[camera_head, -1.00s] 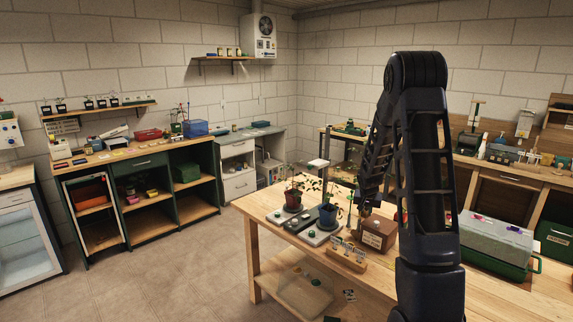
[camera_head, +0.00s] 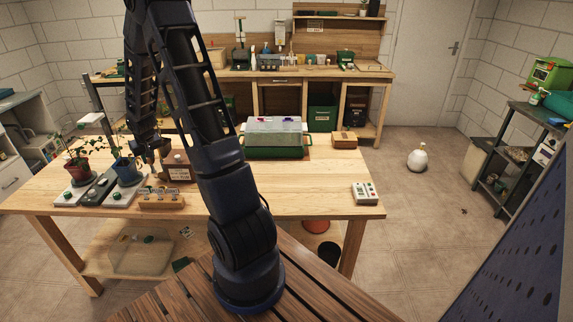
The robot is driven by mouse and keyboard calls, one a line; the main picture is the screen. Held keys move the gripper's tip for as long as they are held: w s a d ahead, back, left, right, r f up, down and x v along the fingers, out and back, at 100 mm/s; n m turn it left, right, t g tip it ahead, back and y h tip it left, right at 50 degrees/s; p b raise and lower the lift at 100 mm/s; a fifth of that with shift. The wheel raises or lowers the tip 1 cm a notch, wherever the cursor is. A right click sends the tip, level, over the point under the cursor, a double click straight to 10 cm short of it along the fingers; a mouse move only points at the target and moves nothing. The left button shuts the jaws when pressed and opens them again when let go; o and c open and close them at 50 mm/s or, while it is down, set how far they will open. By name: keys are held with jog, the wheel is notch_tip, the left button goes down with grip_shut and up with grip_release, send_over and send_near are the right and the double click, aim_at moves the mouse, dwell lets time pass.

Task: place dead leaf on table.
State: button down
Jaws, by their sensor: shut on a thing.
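My gripper (camera_head: 152,161) is at the far end of my arm, small and dark, just right of the plant in the blue pot (camera_head: 127,167). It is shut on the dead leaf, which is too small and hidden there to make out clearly. The wooden table (camera_head: 300,196) spans the middle of the view, and its right half has bare wood. A second plant in a red pot (camera_head: 79,171) stands farther left. Both pots stand on grey units with green buttons.
Close to my gripper are a brown box (camera_head: 177,172) and a wooden rack (camera_head: 161,201). A green case with a clear lid (camera_head: 275,139), a small brown box (camera_head: 344,139) and a white button box (camera_head: 364,193) stand farther right on the table. Between them is free wood.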

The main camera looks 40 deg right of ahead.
notch_tip(320, 180, up, 13)
jog(key=s+d+m, duration=0.1)
jog(key=s+d, duration=0.1)
jog(key=d, duration=0.6)
jog(key=s+d+m, duration=0.2)
jog(key=s+d, duration=0.1)
jog(key=d, duration=0.6)
jog(key=m+g+h, duration=0.1)
jog(key=m+h, duration=0.2)
jog(key=m, duration=0.3)
send_over(288, 173)
jog(key=shift+s+a+f, duration=0.1)
jog(key=shift+s+f, duration=0.05)
jog(key=shift+f, duration=4.05)
jog(key=shift+s+a+f, duration=0.1)
jog(key=shift+f, duration=4.05)
jog(key=shift+s+a+f, duration=0.1)
jog(key=shift+s+f, duration=0.05)
jog(key=shift+f, duration=4.05)
jog(key=shift+f, duration=0.1)
